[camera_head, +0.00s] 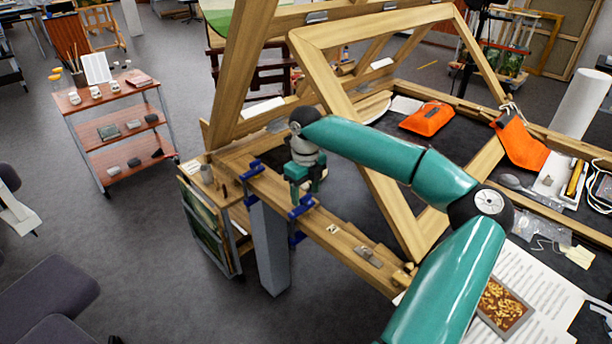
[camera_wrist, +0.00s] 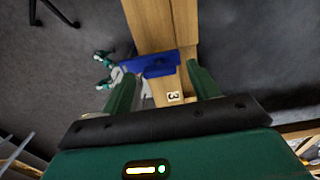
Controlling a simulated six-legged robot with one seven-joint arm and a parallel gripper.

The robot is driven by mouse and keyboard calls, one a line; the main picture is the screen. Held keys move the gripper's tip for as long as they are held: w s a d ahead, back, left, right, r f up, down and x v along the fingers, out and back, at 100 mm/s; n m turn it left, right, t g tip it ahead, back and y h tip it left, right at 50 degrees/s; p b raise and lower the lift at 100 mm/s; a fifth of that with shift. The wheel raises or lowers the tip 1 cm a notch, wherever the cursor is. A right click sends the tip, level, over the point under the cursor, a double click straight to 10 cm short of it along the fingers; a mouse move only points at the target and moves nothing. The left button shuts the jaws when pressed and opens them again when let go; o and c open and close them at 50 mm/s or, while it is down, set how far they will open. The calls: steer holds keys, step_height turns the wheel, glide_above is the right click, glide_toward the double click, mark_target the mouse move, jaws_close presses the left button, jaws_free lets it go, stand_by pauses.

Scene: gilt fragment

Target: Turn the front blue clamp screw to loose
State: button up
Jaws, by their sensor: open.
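Two blue clamps grip the wooden rail in the head view: the front clamp (camera_head: 301,207) nearer me, and a rear clamp (camera_head: 250,168) farther left. My green gripper (camera_head: 305,190) points down just above and behind the front clamp, its fingers apart. In the wrist view a blue clamp (camera_wrist: 150,65) lies across the wooden rail (camera_wrist: 165,25), between and beyond the fingertips of my gripper (camera_wrist: 161,72). The fingers hold nothing. I cannot tell the screw's turn position, or whether a finger touches the clamp.
A tilted wooden frame (camera_head: 385,195) rises right of my gripper, close to my arm. Orange pouches (camera_head: 427,118) and papers lie on the dark table. A grey post (camera_head: 270,245) stands under the rail. A red-shelved trolley (camera_head: 115,120) stands left, with open floor between.

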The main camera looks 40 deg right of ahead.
mark_target(306, 196)
step_height(306, 196, up, 13)
stand_by(0.3)
steer(key=shift+r, duration=0.1)
stand_by(0.4)
